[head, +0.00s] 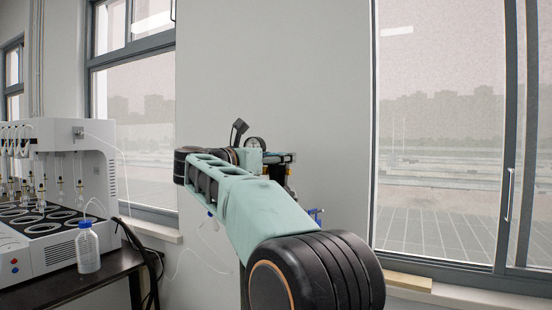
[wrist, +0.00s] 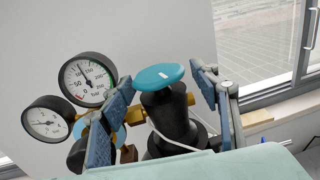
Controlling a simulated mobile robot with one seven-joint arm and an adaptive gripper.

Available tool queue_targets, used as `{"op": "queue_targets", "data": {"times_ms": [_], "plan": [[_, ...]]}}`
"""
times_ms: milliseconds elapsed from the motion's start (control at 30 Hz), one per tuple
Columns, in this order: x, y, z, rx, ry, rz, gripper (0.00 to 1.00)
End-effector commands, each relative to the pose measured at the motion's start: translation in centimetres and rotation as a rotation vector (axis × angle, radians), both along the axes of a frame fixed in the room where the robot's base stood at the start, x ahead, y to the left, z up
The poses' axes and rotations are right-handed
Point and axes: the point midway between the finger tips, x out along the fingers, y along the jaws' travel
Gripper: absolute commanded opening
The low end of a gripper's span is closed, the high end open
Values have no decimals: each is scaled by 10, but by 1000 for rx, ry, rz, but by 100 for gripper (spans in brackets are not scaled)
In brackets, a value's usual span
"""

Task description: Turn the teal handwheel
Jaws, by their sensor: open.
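The teal handwheel (wrist: 158,76) is a round flat-topped knob with a small white mark, on top of a black valve body (wrist: 172,122) with brass fittings. In the wrist view my gripper (wrist: 161,79) is open, one finger on the left and one on the right of the handwheel. In the head view my arm hides the handwheel and most of the gripper.
Two round pressure gauges (wrist: 88,77) (wrist: 46,122) sit close left of the left finger. A second blue disc is partly hidden behind that finger. In the head view a white distiller (head: 95,165) and a bottle (head: 88,250) stand on a bench at left. Windows flank the wall.

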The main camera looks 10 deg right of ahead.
Motion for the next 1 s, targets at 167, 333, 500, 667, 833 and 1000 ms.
{"op": "queue_targets", "data": {"times_ms": [167,333,500,667,833,1000], "plan": [[-15,16,1,-1,0,6,57],[-35,34,1,-1,-2,5,57],[-50,47,1,-1,-1,2,57],[-56,52,1,0,-1,0,57],[-57,53,1,0,-1,-1,57],[-57,53,2,-3,-3,3,57]]}}
